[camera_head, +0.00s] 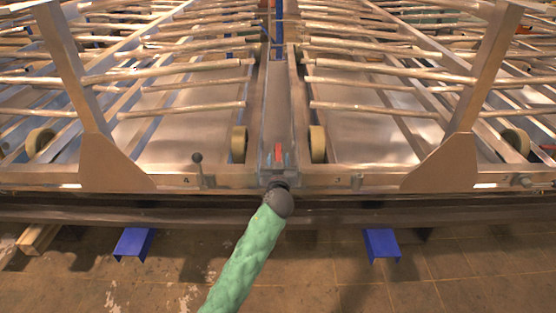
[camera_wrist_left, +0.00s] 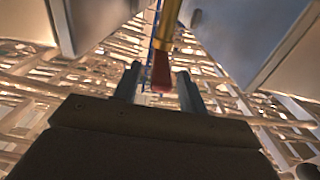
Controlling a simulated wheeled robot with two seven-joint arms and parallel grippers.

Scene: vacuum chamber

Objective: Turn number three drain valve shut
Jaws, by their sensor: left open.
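A red valve handle (camera_head: 278,152) shows at the front end of the central metal beam in the head view. In the left wrist view the red handle (camera_wrist_left: 160,74) hangs from a brass-coloured stem (camera_wrist_left: 168,28). My left gripper (camera_head: 278,161) is at the handle, at the end of my green-sleeved arm. In the left wrist view its two fingers (camera_wrist_left: 159,84) stand apart, one on each side of the handle, with gaps visible. I cannot tell whether either finger touches it. My right gripper is not in view.
Metal frames with many rods lie on both sides of the central beam (camera_head: 278,95). Slanted metal posts (camera_head: 478,75) rise left and right. A small dark-knobbed lever (camera_head: 198,170) stands left of my gripper. Blue brackets (camera_head: 381,245) sit below the front rail. The floor in front is mostly open.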

